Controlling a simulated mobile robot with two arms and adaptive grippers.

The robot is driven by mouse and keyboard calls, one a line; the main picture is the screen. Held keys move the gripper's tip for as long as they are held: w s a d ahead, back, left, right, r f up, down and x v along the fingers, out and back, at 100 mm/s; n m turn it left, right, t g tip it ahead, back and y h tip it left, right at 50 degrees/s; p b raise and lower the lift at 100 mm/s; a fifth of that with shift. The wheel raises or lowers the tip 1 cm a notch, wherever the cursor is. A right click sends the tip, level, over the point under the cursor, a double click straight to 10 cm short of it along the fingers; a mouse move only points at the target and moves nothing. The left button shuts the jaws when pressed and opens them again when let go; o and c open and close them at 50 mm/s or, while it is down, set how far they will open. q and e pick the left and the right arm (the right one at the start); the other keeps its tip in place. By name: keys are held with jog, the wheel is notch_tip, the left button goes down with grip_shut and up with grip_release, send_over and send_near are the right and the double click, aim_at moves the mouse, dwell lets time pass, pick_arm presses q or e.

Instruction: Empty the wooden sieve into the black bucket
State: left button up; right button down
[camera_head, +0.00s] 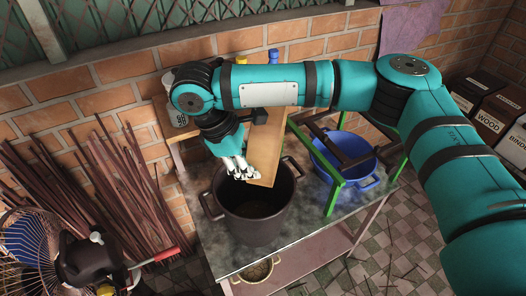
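The black bucket (253,226) stands upright on the grey table, its mouth open and its inside dark. The wooden sieve (268,148) is tipped steeply, its flat wooden side showing. Its lower end is over the back of the bucket's mouth; whether it touches the rim is unclear. My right gripper (240,169) reaches down from above, its pale fingers closed at the left edge of the sieve, just above the bucket. The sieve's mesh and any contents are hidden. My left gripper is not in view.
A blue tub (345,160) under a green-legged frame (333,190) stands right of the bucket. A bowl (256,271) sits on the lower shelf. Reddish sticks (110,190) lean on the brick wall at left. A black machine (85,262) with a red handle stands at bottom left. Boxes (495,115) are at right.

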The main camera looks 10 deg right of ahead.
aim_at(267, 173)
jog(key=d+y, duration=0.1)
jog(key=s+d+t+y, duration=0.1)
jog(key=d, duration=0.1)
jog(key=shift+s+d+f+y, duration=0.2)
jog(key=shift+d+y, duration=0.1)
jog(key=shift+y, duration=0.1)
jog(key=shift+s+f+b, duration=0.1)
jog(key=shift+f+b, duration=0.15)
jog(key=shift+b, duration=0.05)
jog(key=s+d+f+m+t+y+b, duration=0.1)
jog(key=d+f+t+y+b, duration=0.3)
jog(key=y+b, duration=0.5)
jog(key=s+d+f+t+y+b, duration=0.3)
jog(key=f+b, duration=0.4)
jog(key=b, duration=0.7)
jog(key=shift+g+y, duration=0.5)
jog(key=r+p, duration=0.3)
jog(key=w+r+p, duration=0.1)
jog(key=r, duration=0.1)
jog(key=shift+r, duration=0.25)
jog(key=shift+d, duration=0.1)
